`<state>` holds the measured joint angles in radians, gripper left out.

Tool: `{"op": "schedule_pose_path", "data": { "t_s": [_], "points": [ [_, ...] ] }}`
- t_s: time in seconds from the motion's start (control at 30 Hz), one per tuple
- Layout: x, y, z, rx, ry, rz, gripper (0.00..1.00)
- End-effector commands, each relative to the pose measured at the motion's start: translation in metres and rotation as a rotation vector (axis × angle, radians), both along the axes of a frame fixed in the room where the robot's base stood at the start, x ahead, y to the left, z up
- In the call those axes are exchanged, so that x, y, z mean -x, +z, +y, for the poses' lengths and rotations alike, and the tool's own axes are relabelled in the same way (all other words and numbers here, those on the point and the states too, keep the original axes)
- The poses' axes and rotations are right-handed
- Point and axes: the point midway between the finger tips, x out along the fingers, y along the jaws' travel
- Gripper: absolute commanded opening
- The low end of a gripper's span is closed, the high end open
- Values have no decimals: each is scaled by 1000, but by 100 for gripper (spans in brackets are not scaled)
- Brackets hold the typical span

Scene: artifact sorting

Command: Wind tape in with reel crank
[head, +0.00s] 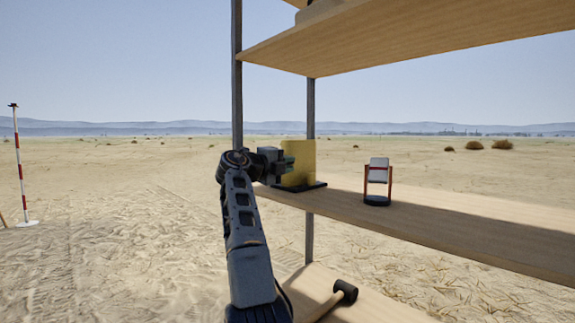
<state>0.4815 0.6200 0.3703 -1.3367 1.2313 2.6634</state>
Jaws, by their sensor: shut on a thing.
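A yellow upright body (298,157) on a flat black base stands at the left end of the middle shelf; it appears to be the tape reel's housing. My gripper (286,164) reaches in from the left at its near face. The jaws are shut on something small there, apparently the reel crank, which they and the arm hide. I cannot make out the crank's shape or angle. No tape can be made out in this view.
The wooden middle shelf (445,219) also holds a white block in an orange-red frame (377,182) on a round black base, to the right. An upper shelf (400,38) hangs above. A dark-headed mallet (345,291) lies on the lower shelf. Metal posts (237,80) flank the reel. A striped pole (18,165) stands far left.

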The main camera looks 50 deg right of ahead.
Motion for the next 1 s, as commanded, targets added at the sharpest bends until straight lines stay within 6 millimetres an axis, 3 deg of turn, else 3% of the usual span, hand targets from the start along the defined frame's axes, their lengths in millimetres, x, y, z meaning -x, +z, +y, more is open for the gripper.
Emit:
{"op": "schedule_pose_path", "data": {
  "t_s": [0.03, 0.07, 0.27, 0.63, 1.0],
  "points": [
    [0, 1, 0, 3, 0, 0, 0],
    [0, 1, 0, 3, 0, 0, 20],
    [0, 0, 0, 1, 0, 0, 39],
    [-1, -1, 9, 1, 3, 0, 40],
    [-7, -2, 80, 1, 5, 0, 40]
  ]
}}
